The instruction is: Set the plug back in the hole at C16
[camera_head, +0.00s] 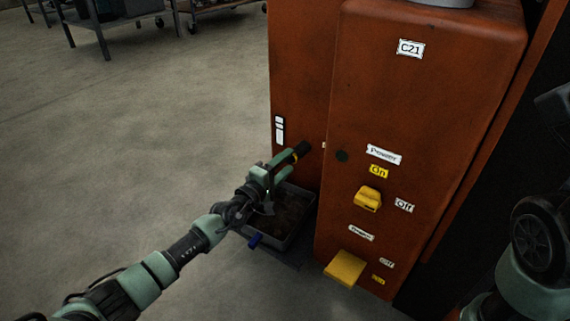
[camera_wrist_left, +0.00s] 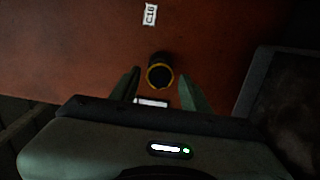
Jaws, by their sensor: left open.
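The plug (camera_head: 302,149) is a short black cylinder with a yellow ring, against the orange-red housing low down. In the left wrist view the plug (camera_wrist_left: 160,72) shows end-on, below the C16 label (camera_wrist_left: 150,14). My left gripper (camera_head: 287,165) is open, its fingers on either side of the plug's near end; it also shows in the left wrist view (camera_wrist_left: 159,80). I see a gap between the plug and each finger there. The hole is hidden, and I cannot tell how deep the plug sits. My right gripper is out of view.
A grey tray (camera_head: 304,226) with dark contents stands on the floor under my left gripper.

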